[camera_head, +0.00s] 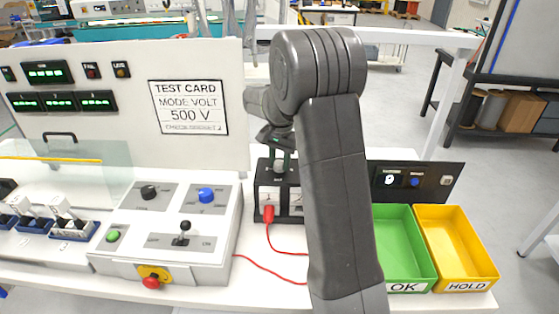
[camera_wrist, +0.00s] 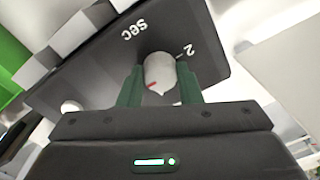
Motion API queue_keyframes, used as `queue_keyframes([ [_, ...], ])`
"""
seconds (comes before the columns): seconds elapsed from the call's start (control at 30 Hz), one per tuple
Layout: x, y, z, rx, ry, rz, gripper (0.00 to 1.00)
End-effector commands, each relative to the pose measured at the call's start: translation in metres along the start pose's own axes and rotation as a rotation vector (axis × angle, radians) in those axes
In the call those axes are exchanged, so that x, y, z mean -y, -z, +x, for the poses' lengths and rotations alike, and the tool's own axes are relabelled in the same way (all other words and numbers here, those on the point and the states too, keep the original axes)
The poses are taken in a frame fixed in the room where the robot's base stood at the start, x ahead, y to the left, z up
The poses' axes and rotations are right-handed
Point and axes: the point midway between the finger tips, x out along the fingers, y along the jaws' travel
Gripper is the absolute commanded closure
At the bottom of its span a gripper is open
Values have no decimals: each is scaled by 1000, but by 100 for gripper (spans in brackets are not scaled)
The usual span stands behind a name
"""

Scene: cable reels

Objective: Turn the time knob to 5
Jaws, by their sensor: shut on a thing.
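The time knob is a round, pale knob (camera_wrist: 160,72) with a red mark on its lower left side in the wrist view. It stands on a dark panel (camera_wrist: 95,75) printed with "SEC" and a "2", both turned in the picture. My gripper (camera_wrist: 160,82) has one green finger on each side of the knob and is shut on it. The other dial numbers, including 5, are hidden or out of view. In the head view my gripper (camera_head: 284,156) reaches down onto the black box (camera_head: 263,178), and my arm hides much of it.
A red plug (camera_head: 268,213) with a red cable sits at the box's front left. A control console (camera_head: 125,235) with knobs and a lever stands left. Green OK (camera_head: 425,275) and yellow HOLD (camera_head: 480,262) trays lie right. The test card (camera_head: 188,107) reads 500 V.

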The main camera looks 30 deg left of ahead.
Motion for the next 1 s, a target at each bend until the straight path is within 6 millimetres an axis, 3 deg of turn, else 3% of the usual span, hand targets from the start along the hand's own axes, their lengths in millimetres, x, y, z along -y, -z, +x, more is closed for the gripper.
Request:
queue_keyframes([
  [0.37, 0, 0, -1, -2, 2, 4, 91],
  [0.4, 0, 0, -1, -2, 2, 4, 61],
  [0.5, 0, 0, -1, -1, 2, 3, 47],
  [0.8, 0, 0, -2, -1, 1, 3, 47],
  [1.0, 1, 1, -28, -4, 4, 3, 47],
])
